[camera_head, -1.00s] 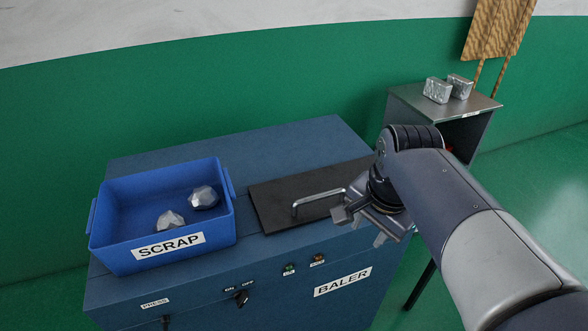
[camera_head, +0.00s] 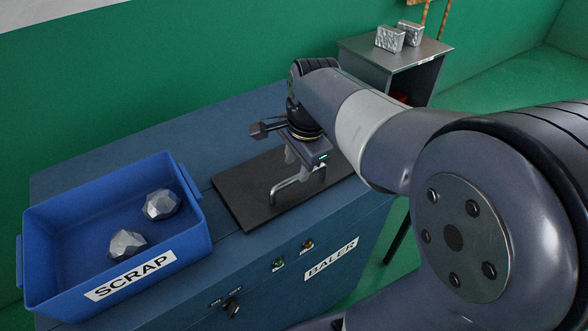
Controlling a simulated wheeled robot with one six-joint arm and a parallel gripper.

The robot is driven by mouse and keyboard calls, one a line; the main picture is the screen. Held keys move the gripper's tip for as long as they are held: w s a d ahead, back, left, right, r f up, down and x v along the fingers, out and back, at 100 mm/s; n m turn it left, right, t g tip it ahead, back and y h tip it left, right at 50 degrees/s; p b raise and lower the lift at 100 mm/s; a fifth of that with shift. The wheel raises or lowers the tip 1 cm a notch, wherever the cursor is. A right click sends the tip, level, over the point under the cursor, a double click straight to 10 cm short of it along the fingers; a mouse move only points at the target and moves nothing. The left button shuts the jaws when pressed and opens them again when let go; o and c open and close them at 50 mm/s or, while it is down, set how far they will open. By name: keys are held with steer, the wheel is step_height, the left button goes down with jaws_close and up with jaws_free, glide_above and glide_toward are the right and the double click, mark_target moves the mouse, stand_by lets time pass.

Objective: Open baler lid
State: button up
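The baler (camera_head: 225,270) is a blue cabinet with a BALER label on its front. Its dark flat lid (camera_head: 243,192) lies closed in the top. A silver bar handle (camera_head: 284,186) stands on the lid. My gripper (camera_head: 305,168) points down over the lid, right at the handle's right part. Its fingers overlap the handle in the picture. I cannot tell whether they are closed around it or only beside it, as the arm hides part of the view.
A blue SCRAP bin (camera_head: 184,237) with two crumpled foil balls (camera_head: 162,204) stands on the baler, left of the lid. A knob (camera_head: 231,307) and small buttons (camera_head: 307,245) are on the front. Foil blocks (camera_head: 390,39) sit on a grey stand (camera_head: 428,50) behind right.

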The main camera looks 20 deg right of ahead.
mark_target(295, 177)
steer(key=shift+w+a+f, duration=0.1)
steer(key=shift+w+f, duration=0.1)
steer(key=shift+f, duration=0.75)
steer(key=shift+w+f, duration=0.15)
steer(key=shift+f, duration=0.75)
steer(key=shift+c, duration=0.6)
jaws_close()
